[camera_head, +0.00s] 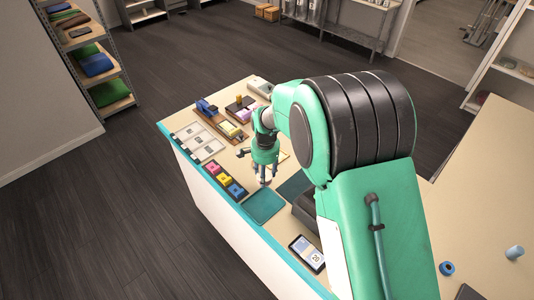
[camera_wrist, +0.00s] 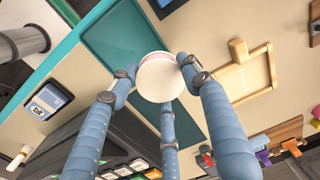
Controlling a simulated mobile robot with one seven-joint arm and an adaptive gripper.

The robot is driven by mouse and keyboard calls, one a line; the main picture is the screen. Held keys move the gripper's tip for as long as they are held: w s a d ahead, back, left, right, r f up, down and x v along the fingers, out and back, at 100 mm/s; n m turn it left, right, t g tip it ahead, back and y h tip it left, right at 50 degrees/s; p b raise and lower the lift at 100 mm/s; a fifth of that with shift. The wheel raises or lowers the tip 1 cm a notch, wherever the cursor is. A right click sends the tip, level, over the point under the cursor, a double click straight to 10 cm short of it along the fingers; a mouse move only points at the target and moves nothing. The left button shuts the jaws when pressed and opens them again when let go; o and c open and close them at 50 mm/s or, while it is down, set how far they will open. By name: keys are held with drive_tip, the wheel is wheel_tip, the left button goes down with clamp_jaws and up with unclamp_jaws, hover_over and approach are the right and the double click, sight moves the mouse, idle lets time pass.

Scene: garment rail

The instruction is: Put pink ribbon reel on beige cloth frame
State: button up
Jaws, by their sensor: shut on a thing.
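My gripper (camera_wrist: 160,80) has its three blue fingers closed around a round reel (camera_wrist: 160,78) with a pale, whitish-pink face. In the head view my gripper (camera_head: 264,172) is above the counter near its teal edge, and the reel shows only as a small pale patch between the fingers. A beige rectangular frame (camera_wrist: 270,72) with a thin wooden outline lies on the counter, to the right of the reel in the wrist view. The reel is apart from it. In the head view the frame is mostly hidden behind my gripper and arm.
A dark teal mat (camera_head: 264,206) lies beside the gripper. A black tray with pink, yellow and blue blocks (camera_head: 225,180) is to its left. A tablet (camera_head: 307,253) lies nearer the front. Wooden trays with coloured items (camera_head: 228,128) stand farther back.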

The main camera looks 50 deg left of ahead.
drive_tip(key=shift+w+a+f+p, duration=0.25)
drive_tip(key=shift+w+a, duration=1.15)
drive_tip(key=shift+a, duration=0.9)
drive_tip(key=shift+w+a+f+p, duration=0.25)
drive_tip(key=shift+w+a, duration=1.1)
drive_tip(key=shift+a, duration=0.9)
drive_tip(key=shift+w+a+f+p, duration=0.25)
drive_tip(key=shift+w+a, duration=1.15)
drive_tip(key=shift+a, duration=0.9)
drive_tip(key=shift+f, duration=1.75)
drive_tip(key=shift+f, duration=0.1)
drive_tip(key=o, duration=0.7)
drive_tip(key=shift+f, duration=0.1)
drive_tip(key=o, duration=0.5)
drive_tip(key=shift+c, duration=0.2)
